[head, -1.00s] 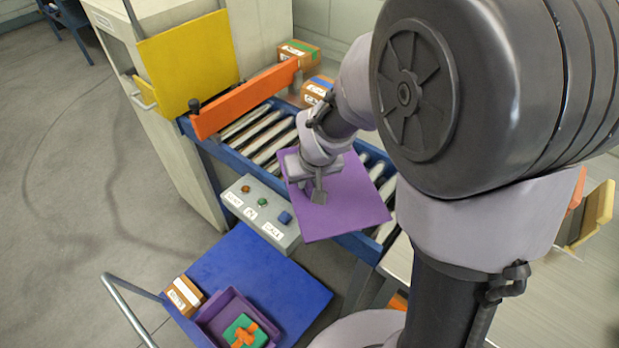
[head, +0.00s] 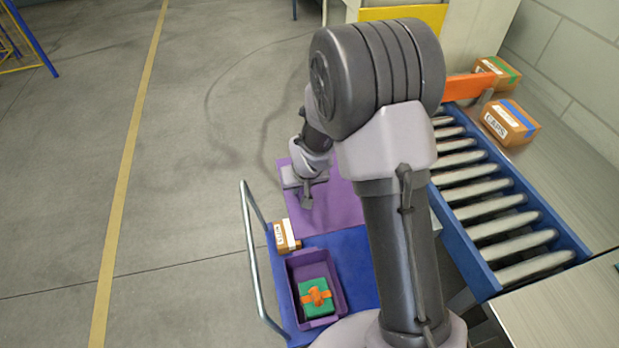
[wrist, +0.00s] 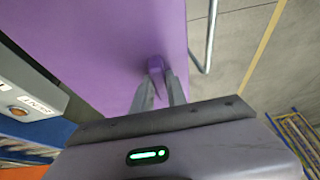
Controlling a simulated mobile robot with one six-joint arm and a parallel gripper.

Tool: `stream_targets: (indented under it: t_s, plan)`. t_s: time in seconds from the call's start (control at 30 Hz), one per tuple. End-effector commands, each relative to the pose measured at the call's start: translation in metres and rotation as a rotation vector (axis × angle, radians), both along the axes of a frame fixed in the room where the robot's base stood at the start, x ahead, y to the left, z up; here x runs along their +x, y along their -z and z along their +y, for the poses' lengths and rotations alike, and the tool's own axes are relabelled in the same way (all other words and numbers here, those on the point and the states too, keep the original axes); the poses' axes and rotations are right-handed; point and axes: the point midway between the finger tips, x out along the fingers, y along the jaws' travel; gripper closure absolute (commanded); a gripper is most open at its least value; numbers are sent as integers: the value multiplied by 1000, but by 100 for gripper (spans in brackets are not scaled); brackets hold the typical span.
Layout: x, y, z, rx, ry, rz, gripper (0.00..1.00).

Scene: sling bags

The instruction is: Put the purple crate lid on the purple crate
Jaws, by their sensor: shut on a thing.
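The purple crate lid (head: 341,204) is a flat panel held in the air near the far end of the blue cart; my arm hides part of it in the head view. My gripper (head: 307,201) is shut on the lid's raised handle (wrist: 156,66), which shows between the fingers in the wrist view. The lid (wrist: 95,45) fills the upper left of that view. The purple crate (head: 334,275) sits open on the cart, nearer than the lid. A green block with an orange cross-shaped top (head: 316,296) lies inside it.
The blue cart (head: 352,250) has a grey handle rail (head: 256,260) on its left. A small cardboard box (head: 286,236) stands beside the crate on the cart. A roller conveyor (head: 490,200) with a blue frame runs at right. Open floor lies at left.

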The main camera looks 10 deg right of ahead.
Motion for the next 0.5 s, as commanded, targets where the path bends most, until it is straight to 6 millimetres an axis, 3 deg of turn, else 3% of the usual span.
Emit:
stream_targets:
  t_s: [0.13,0.27,0.37,0.5]
  plan:
    - [16,85,12,4,-1,9,100]
    - [19,173,23,6,3,7,100]
    - [9,243,30,3,3,7,100]
    - [-20,333,35,-3,6,5,100]
